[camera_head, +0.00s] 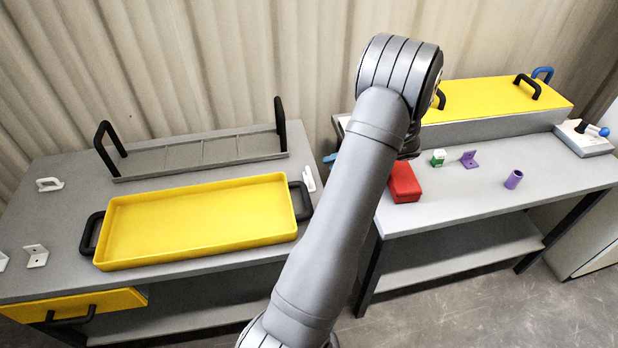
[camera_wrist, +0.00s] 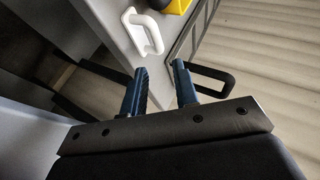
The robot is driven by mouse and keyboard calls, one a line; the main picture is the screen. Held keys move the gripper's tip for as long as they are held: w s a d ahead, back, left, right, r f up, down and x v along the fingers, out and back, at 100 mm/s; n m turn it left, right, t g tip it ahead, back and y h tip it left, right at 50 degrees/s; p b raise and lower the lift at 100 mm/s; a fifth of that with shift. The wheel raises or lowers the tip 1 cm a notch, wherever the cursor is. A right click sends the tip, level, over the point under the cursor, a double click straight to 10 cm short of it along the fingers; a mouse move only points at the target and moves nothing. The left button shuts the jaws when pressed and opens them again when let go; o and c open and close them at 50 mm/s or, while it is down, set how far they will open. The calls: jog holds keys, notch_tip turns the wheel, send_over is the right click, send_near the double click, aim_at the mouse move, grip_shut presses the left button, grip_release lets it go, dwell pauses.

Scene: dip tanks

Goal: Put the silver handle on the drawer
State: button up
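No handle looks clearly silver. One pale handle (camera_head: 49,184) lies at the left table's back left. In the head view my arm hides the gripper.
A yellow tray (camera_head: 200,222) and a rack (camera_head: 203,153) with black handles fill the left table's middle. White brackets (camera_head: 36,256) lie at its left. A gap separates the tables. The right table holds a red block (camera_head: 404,183), purple pieces (camera_head: 514,179) and a yellow-lidded tank (camera_head: 490,98).

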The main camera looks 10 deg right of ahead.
aim_at(309, 177)
jog(key=x, duration=0.7)
jog(key=shift+w+f, duration=0.15)
jog(key=shift+f, duration=0.1)
grip_shut()
